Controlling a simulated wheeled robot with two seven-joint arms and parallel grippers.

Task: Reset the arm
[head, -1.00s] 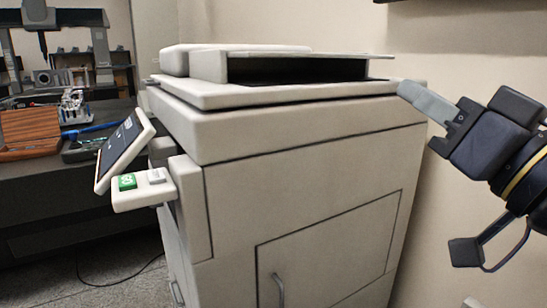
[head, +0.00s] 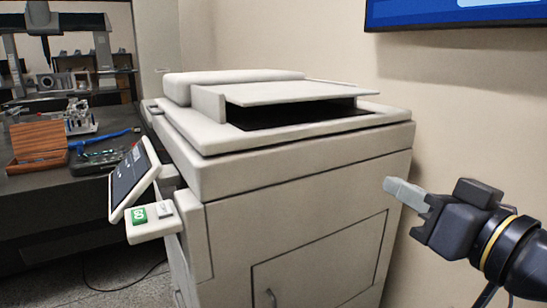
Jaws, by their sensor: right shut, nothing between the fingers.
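My right gripper (head: 404,194) comes in from the right edge on its dark arm. Its grey fingers are shut together with nothing between them and point left. In the picture they overlap the right edge of the large beige copier (head: 300,215); I cannot tell whether they touch it. My left gripper is not in view.
The copier has a tilted touchscreen (head: 133,180) and a green button (head: 138,215) at its left. A dark table (head: 60,205) at left holds a wooden box (head: 38,142) and a tray of tools (head: 100,160). A wall screen (head: 450,14) hangs at upper right.

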